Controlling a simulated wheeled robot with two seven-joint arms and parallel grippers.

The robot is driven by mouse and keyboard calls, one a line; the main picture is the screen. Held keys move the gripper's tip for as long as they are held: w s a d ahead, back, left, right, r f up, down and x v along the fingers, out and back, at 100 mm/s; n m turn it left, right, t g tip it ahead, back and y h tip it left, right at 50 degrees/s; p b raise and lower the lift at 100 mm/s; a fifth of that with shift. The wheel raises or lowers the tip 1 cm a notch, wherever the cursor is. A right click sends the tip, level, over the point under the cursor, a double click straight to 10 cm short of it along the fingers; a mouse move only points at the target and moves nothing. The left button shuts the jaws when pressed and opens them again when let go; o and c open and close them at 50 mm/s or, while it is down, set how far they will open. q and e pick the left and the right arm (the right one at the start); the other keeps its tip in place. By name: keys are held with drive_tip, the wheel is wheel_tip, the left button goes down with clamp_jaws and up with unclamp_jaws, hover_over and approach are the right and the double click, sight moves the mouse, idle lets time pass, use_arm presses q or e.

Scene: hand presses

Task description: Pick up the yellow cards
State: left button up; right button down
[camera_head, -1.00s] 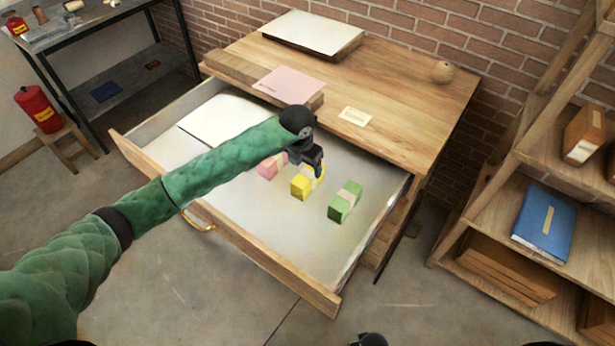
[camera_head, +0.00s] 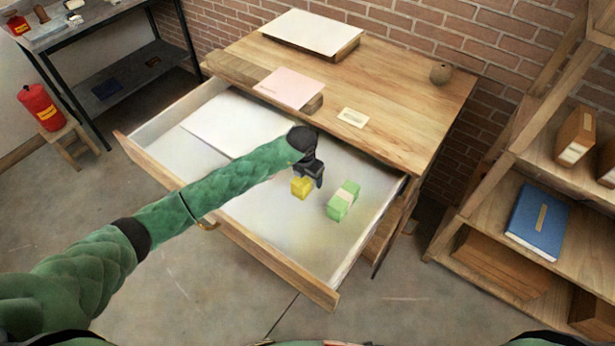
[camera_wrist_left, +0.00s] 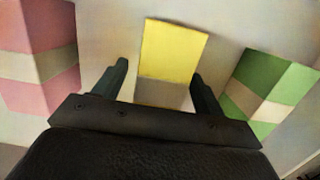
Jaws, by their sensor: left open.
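The yellow cards (camera_head: 301,187) are a small banded block in the open drawer. In the left wrist view the yellow cards (camera_wrist_left: 172,52) lie between and just beyond my two fingers, with the pale band toward me. My left gripper (camera_head: 316,182) is open, low over the drawer at the yellow cards, and hides part of them. In the left wrist view the left gripper (camera_wrist_left: 158,88) has a finger on each side of the block; I cannot tell whether they touch it. My right gripper is not in view.
Green cards (camera_head: 343,201) lie close on the right, and pink cards (camera_wrist_left: 40,55) on the left in the wrist view. The drawer (camera_head: 262,258) has raised wooden walls. The desk top (camera_head: 405,105) overhangs behind. A shelf (camera_head: 480,235) stands at the right.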

use_arm(q)
drive_tip(key=shift+f, duration=0.3)
drive_tip(key=c, duration=1.3)
drive_tip(key=shift+o, duration=0.2)
drive_tip(key=shift+w+r, duration=0.1)
drive_tip(key=shift+r, duration=0.05)
